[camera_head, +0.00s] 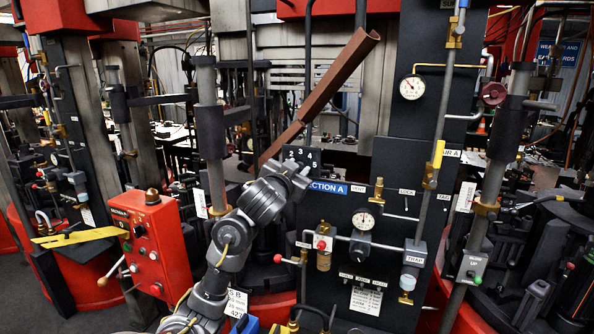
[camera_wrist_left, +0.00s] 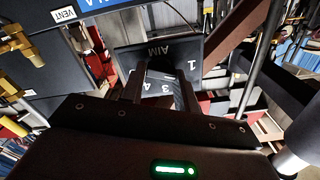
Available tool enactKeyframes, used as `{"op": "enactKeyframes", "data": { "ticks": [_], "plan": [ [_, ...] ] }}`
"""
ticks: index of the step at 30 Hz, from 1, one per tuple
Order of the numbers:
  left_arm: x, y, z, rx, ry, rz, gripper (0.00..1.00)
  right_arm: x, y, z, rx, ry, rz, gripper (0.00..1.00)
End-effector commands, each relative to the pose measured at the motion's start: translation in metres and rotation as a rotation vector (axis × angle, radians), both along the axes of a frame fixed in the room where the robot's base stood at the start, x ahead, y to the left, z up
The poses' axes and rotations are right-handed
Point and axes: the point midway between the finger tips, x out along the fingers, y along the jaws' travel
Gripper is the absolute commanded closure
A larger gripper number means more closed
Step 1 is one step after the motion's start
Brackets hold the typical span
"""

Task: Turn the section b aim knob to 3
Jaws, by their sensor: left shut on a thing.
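In the left wrist view the plate (camera_wrist_left: 181,50) appears upside down, with AIM, 1, 3 and 4 legible. My left gripper (camera_head: 297,171) is at this plate, its arm rising from the bottom. In the left wrist view its fingers (camera_wrist_left: 160,88) are shut on the aim knob, which is mostly hidden between them; its pointer setting cannot be read. My right gripper is in neither view.
A blue sign reading "SECTION A" (camera_head: 336,188), partly covered by my arm, is right of the dial. A brown trough (camera_head: 335,88) slopes up behind it. A red control box (camera_head: 152,245) stands left; a gauge and valves (camera_head: 364,221) are right.

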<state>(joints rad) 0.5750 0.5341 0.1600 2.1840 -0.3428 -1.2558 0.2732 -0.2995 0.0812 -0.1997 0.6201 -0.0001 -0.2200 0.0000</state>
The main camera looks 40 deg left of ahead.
Motion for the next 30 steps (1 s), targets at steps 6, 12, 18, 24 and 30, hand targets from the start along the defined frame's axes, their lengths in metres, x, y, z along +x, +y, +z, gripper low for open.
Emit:
{"op": "enactKeyframes", "data": {
  "ticks": [6, 12, 18, 24, 30],
  "plan": [
    [0.0, -0.001, -0.001, 0.194, 0.068, 0.001, 0.92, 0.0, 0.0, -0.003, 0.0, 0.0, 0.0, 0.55],
    [0.0, -0.001, -0.002, 0.375, 0.132, 0.0, 0.92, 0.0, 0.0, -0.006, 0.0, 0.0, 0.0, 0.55],
    [0.001, -0.002, -0.003, 0.555, 0.194, 0.001, 0.92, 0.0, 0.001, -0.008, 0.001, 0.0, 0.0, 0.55],
    [0.001, -0.002, -0.004, 0.73, 0.256, 0.0, 0.92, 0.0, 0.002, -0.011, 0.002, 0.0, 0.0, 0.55],
    [0.001, -0.003, -0.005, 0.883, 0.309, 0.0, 0.92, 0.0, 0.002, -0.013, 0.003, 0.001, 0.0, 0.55]
  ]
}}
